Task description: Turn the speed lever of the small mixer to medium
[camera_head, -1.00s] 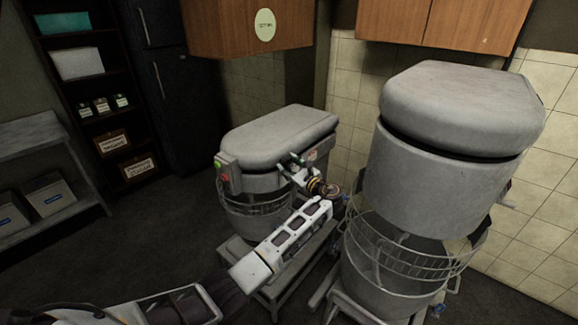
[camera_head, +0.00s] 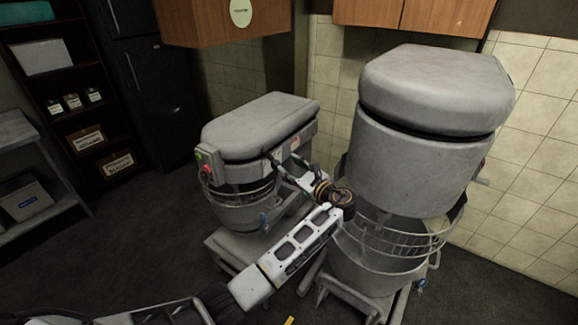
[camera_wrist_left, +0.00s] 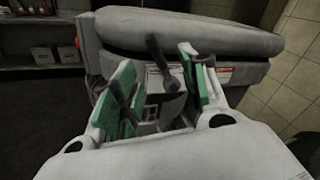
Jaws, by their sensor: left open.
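The small mixer (camera_head: 258,128) is the lower grey machine left of the large one in the head view. My left gripper (camera_head: 280,166) is at its right-hand side, below the grey top cover. In the left wrist view the gripper (camera_wrist_left: 158,88) is open, with its green-padded fingers spread. A dark lever (camera_wrist_left: 156,48) on the mixer's side (camera_wrist_left: 225,70) shows in the gap between the fingers, nearer the right finger. I cannot tell whether a finger touches it. The lever's speed marks are too small to read. My right gripper is not in view.
The large mixer (camera_head: 425,140) stands close on the right, with its wire guard (camera_head: 400,240) beside my left wrist. Wooden cabinets (camera_head: 222,18) hang above. A dark shelf (camera_head: 75,105) and a side table (camera_head: 18,135) are on the left. Floor is clear at the left.

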